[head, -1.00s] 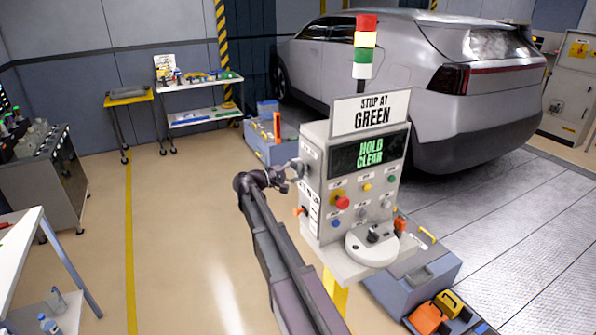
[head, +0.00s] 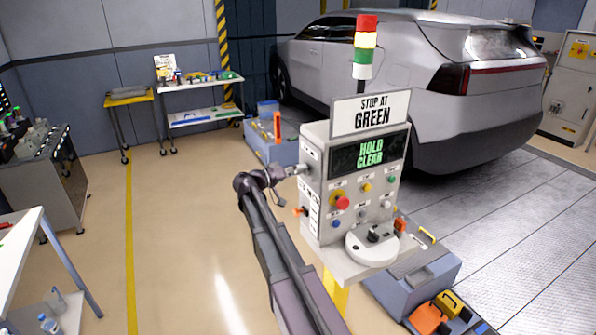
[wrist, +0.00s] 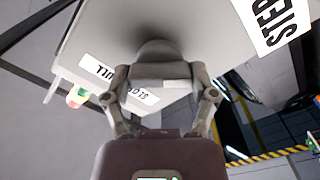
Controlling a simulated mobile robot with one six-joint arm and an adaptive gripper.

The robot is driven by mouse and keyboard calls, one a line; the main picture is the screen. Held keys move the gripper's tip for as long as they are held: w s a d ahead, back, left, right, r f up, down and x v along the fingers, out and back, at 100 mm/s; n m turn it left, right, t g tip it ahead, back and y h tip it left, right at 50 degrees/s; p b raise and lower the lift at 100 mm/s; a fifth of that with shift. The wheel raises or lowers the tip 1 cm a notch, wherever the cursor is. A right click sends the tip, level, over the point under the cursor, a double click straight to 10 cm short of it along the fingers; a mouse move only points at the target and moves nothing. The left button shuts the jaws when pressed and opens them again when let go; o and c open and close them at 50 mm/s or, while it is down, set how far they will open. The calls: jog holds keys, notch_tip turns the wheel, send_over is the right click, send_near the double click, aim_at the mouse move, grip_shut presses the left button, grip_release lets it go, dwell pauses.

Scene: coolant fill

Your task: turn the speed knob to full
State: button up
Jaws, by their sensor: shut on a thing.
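The grey control box (head: 314,150) stands on a yellow post. Its dark screen (head: 370,152) reads HOLD CLEAR in green. My gripper (head: 299,169) reaches the box's left side. In the wrist view, my gripper (wrist: 160,86) is shut on the grey speed knob (wrist: 158,50), with one finger on each side. A FULL label (wrist: 97,68) and a partly covered SLOW label (wrist: 142,96) lie on the panel beside it, upside down. The fingers hide part of the knob, so I cannot tell where it points.
The box front carries a red button (head: 341,202), small coloured buttons and a lower round dial (head: 373,236). A stack light (head: 365,45) and a STOP AT GREEN sign (head: 371,112) are on top. A silver car (head: 430,75) stands behind. The floor left of my arm is clear.

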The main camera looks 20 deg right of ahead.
jog(key=shift+m, duration=0.4)
jog(key=o, duration=1)
jog(key=shift+s+a, duration=0.15)
jog(key=shift+a, duration=2.85)
jog(key=shift+s+a, duration=0.1)
jog(key=shift+a, duration=2.9)
